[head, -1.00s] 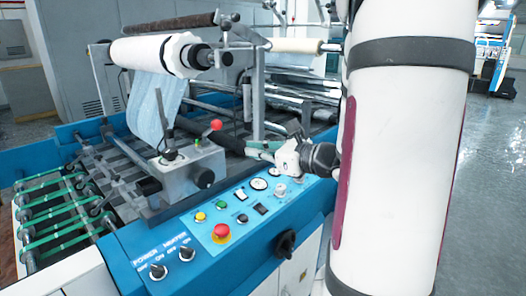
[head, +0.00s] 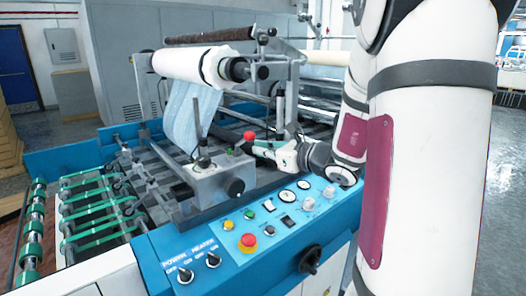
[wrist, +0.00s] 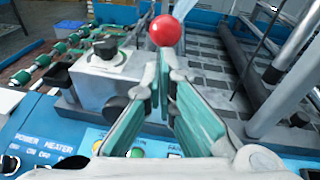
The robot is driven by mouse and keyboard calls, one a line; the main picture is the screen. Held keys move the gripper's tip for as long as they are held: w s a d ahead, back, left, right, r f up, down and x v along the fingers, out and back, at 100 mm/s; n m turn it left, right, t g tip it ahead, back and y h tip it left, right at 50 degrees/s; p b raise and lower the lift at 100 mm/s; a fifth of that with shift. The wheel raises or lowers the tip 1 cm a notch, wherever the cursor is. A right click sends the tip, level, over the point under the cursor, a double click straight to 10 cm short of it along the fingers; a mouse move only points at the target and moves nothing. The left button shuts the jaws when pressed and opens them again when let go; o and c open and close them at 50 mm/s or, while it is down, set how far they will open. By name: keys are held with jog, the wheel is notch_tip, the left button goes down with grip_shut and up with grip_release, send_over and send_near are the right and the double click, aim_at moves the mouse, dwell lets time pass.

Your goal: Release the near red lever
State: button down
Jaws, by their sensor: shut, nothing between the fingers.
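The near red lever shows as a round red knob (head: 249,136) beside the grey metal block on the machine. In the wrist view the red knob (wrist: 165,31) is just past the fingertips, at the top centre. My gripper (head: 258,147) is close to the knob, on its right and slightly below in the head view. In the wrist view my gripper (wrist: 163,76) has green-padded fingers that meet near their tips, with nothing between them. I cannot tell whether the tips touch the lever. The lever's stem is mostly hidden by the fingers.
The grey block (head: 217,181) with a black knob stands beside the lever. A white roll (head: 192,63) hangs above it. The blue control panel (head: 165,238) with a red stop button (head: 247,242) lies in front. A grey upright post (head: 289,105) stands behind my gripper.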

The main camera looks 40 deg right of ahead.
aim_at(252, 133)
jog(key=shift+r, duration=0.15)
jog(key=shift+w+r+g+p, duration=0.1)
jog(key=shift+r+g+p, duration=0.2)
jog(key=shift+p, duration=0.45)
jog(key=shift+w+r+g+p, duration=0.1)
jog(key=shift+r+g+p, duration=0.15)
jog(key=shift+p, duration=0.35)
jog(key=p, duration=0.1)
jog(key=r+g+p, duration=0.1)
jog(key=p, duration=0.1)
jog(key=shift+w+r+g, duration=0.25)
jog(key=shift+w+r, duration=0.05)
jog(key=shift+w, duration=0.05)
jog(key=g+p, duration=0.1)
jog(key=w+r+p, duration=0.1)
jog(key=p, duration=0.1)
jog(key=shift+w+r+g+h, duration=0.15)
jog(key=shift+r+g+h, duration=0.15)
jog(key=shift+g, duration=0.1)
jog(key=w+r, duration=0.1)
jog(key=w, duration=0.3)
jog(key=w+r, duration=0.1)
jog(key=w, duration=0.1)
jog(key=shift+w+a+r, duration=0.15)
jog(key=shift+w+r, duration=0.1)
jog(key=shift+r, duration=0.05)
jog(key=shift+w+r, duration=0.15)
jog(key=shift+w, duration=1.6)
